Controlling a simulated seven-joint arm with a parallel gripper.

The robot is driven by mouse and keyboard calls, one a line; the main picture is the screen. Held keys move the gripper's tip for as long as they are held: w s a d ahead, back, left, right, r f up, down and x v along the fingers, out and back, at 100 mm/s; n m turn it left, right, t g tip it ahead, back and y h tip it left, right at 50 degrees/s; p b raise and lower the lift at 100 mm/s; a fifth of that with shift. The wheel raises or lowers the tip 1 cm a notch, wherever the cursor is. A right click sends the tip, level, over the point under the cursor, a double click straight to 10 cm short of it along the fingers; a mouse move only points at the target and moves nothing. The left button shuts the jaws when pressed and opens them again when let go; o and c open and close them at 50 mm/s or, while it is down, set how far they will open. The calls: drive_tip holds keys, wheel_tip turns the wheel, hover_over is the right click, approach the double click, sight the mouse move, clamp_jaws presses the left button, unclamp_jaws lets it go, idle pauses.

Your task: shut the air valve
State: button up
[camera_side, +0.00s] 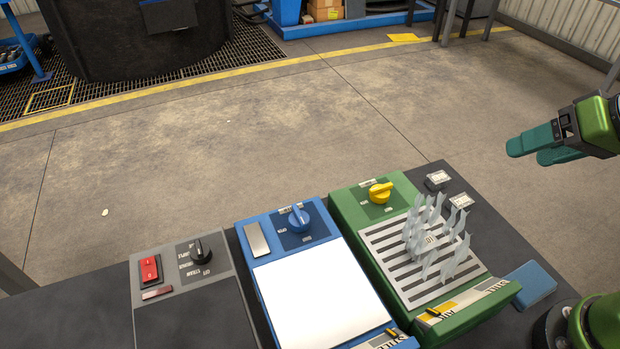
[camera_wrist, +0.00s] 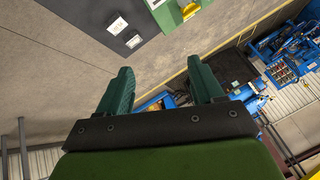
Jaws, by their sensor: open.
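A green unit (camera_side: 343,205) has a yellow knob (camera_side: 380,192) on its top panel, turned roughly sideways. Pale strips (camera_side: 440,240) stand up from its slotted grille (camera_side: 385,250). A small yellow lever (camera_side: 433,312) sits on its front label strip. A blue unit (camera_side: 262,290) beside it has a blue knob (camera_side: 297,218), pointing away from its white panel. The labels are too small to tell which control is the air valve. My gripper (camera_side: 530,152) is open and empty, above and right of the green unit. In the wrist view my gripper (camera_wrist: 161,72) frames empty space; part of the green unit (camera_wrist: 168,17) shows at the top.
A grey unit (camera_side: 215,262) with a black knob (camera_side: 200,252) and red switch (camera_side: 150,269) stands at the left. Two small white-faced plates (camera_side: 437,179) (camera_side: 461,201) lie right of the green unit. A blue pad (camera_side: 530,284) lies at front right.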

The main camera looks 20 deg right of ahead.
drive_tip(key=shift+r, duration=0.1)
wheel_tip(320, 180, up, 5)
drive_tip(key=m+g+h, duration=0.2)
drive_tip(key=m+g, duration=0.5)
drive_tip(key=m, duration=0.4)
hover_over(383, 186)
wheel_tip(383, 186, down, 24)
drive_tip(key=shift+f, duration=0.15)
